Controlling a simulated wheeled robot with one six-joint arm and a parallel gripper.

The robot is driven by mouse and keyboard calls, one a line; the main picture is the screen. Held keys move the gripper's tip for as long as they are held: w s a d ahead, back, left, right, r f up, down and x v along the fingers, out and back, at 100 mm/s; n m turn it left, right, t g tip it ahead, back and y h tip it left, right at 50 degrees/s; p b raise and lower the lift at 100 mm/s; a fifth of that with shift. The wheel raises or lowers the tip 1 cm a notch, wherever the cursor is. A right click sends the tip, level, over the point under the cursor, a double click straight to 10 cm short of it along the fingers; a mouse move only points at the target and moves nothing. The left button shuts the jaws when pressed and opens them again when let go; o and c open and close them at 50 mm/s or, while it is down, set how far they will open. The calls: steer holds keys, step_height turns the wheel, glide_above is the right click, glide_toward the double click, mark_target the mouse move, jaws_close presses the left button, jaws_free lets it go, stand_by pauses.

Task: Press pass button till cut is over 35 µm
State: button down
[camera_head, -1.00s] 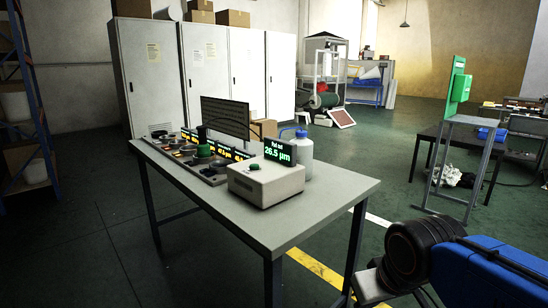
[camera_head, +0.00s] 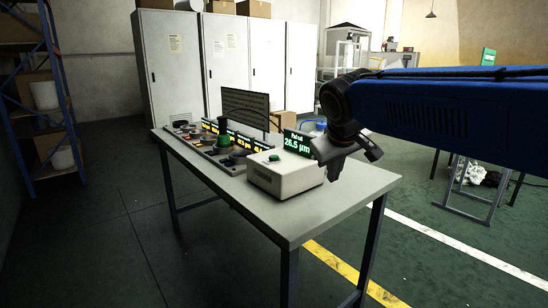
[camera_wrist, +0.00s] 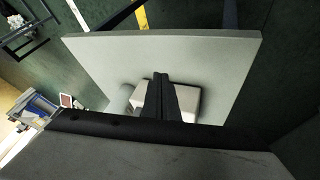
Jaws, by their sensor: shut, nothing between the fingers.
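A light grey box (camera_head: 285,176) with a small green button (camera_head: 274,157) on top stands on the table (camera_head: 340,205). Behind it a display (camera_head: 297,143) shows a green reading of 26.5 µm. My gripper (camera_head: 330,170) is at the right end of the box in the head view, and seems above it. In the wrist view my gripper (camera_wrist: 160,78) is shut and empty, with its dark fingers in front of the box (camera_wrist: 187,98). The fingers hide part of the box, and I cannot make out the button there.
A control panel (camera_head: 205,145) with knobs and lit displays stands left of the box, with a dark screen (camera_head: 246,108) behind. The table's front right corner is bare. Cabinets (camera_head: 230,65) stand behind.

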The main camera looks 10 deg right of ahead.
steer(key=w+a+r+n, duration=0.1)
steer(key=w+a+r, duration=0.15)
steer(key=w, duration=0.25)
steer(key=w+a+r, duration=0.2)
steer(key=w+r, duration=0.1)
steer(key=w, duration=0.2)
step_height(320, 180, up, 5)
steer(key=n+t+h, duration=0.1)
steer(key=t, duration=0.1)
glide_above(273, 158)
steer(key=shift+w+f, duration=0.1)
steer(key=shift+f, duration=0.15)
steer(key=shift+f, duration=4.25)
steer(key=shift+f, duration=0.9)
steer(key=shift+r, duration=0.9)
